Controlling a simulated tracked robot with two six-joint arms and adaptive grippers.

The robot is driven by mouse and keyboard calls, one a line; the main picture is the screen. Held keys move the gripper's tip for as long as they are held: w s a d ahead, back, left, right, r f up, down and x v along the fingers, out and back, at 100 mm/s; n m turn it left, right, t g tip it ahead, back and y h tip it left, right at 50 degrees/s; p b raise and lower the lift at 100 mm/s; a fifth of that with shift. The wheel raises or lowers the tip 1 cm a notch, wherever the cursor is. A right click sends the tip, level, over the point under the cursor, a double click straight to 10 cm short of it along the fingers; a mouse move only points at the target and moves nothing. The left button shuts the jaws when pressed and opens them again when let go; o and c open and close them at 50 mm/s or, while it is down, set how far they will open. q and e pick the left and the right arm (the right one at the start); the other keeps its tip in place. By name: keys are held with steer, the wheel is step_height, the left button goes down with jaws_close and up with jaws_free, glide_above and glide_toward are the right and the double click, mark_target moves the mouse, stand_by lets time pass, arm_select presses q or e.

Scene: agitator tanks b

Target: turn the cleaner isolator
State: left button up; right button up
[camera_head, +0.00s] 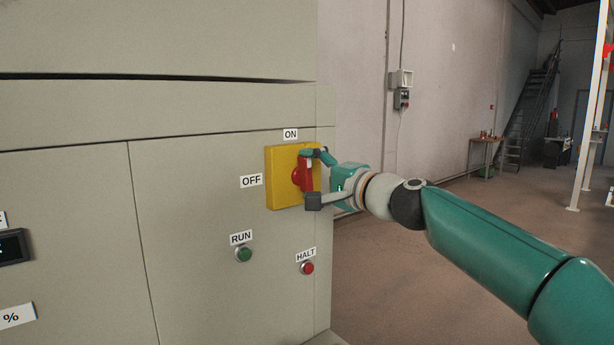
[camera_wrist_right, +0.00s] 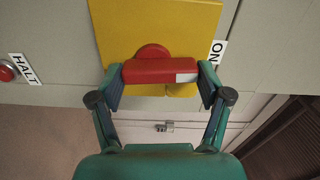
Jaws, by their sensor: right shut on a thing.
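The cleaner isolator is a yellow plate (camera_head: 279,190) with a red handle (camera_head: 300,174) on the grey cabinet front. An ON label (camera_head: 290,134) is above it and an OFF label (camera_head: 251,181) to its left. My right gripper (camera_head: 314,177) is shut on the handle, one finger above and one below. In the right wrist view the gripper (camera_wrist_right: 160,88) has a finger at each end of the red handle (camera_wrist_right: 150,71); the handle's white-marked end is on the ON label side. The handle stands upright in the head view. My left gripper is not in view.
Below the isolator are a green RUN button (camera_head: 244,255) and a red HALT button (camera_head: 307,268). A dark display (camera_head: 12,248) is at the left edge. Right of the cabinet is open floor (camera_head: 400,270), with a table (camera_head: 486,142) and stairs (camera_head: 530,110) far back.

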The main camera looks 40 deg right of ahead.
steer(key=shift+d+f+m, duration=0.1)
steer(key=shift+f+m, duration=0.15)
steer(key=shift+m, duration=0.25)
steer(key=shift+w, duration=0.1)
steer(key=o, duration=1.1)
steer(key=shift+r, duration=0.1)
steer(key=s, duration=0.8)
steer(key=s+d, duration=0.1)
steer(key=s, duration=0.3)
